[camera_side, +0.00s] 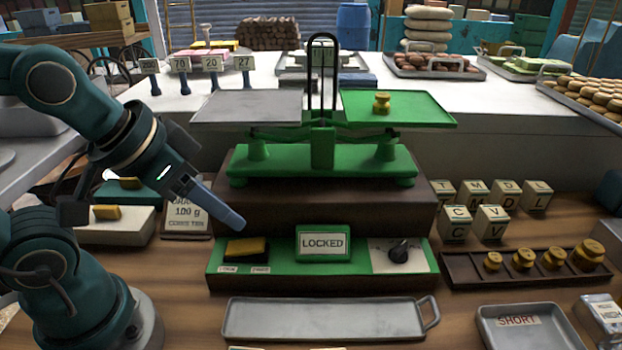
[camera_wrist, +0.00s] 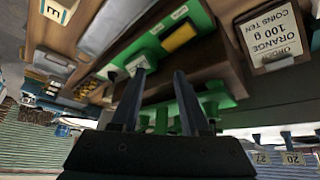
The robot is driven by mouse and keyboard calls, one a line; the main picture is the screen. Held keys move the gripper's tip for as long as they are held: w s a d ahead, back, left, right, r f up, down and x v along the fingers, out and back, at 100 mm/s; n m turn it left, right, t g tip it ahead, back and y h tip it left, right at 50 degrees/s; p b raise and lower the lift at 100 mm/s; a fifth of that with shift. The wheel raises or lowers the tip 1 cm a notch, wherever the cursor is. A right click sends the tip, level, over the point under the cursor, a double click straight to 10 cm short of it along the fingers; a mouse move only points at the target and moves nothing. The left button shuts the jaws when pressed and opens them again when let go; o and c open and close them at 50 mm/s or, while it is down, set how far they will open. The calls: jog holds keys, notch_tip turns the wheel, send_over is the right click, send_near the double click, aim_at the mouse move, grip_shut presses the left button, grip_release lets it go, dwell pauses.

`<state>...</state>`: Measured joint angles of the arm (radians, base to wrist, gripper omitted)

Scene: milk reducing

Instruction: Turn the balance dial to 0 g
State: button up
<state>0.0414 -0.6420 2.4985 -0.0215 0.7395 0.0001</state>
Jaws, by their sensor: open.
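The balance dial (camera_side: 399,252) is a black knob on a white plate at the right end of the green control panel (camera_side: 290,268). Its scale marks are too small to read. A LOCKED sign (camera_side: 323,242) stands mid-panel, and a yellow-topped switch (camera_side: 246,248) is at the left. My gripper (camera_side: 230,218) hangs above the panel's left end, well left of the dial and apart from it. In the wrist view, the two fingers (camera_wrist: 157,85) are spread with nothing between them; the yellow switch (camera_wrist: 178,38) shows beyond them.
The green balance (camera_side: 322,160) stands behind the panel, with a brass weight (camera_side: 381,103) on its right pan. A metal tray (camera_side: 325,318) lies in front. A rack of brass weights (camera_side: 523,262) and several letter blocks (camera_side: 475,222) are right of the dial.

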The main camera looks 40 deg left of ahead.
jog(key=shift+s+a+g, duration=0.15)
jog(key=shift+s+a, duration=0.15)
jog(key=shift+s, duration=0.35)
jog(key=shift+s+a+g, duration=0.15)
jog(key=shift+s+a, duration=0.1)
jog(key=shift+s, duration=0.4)
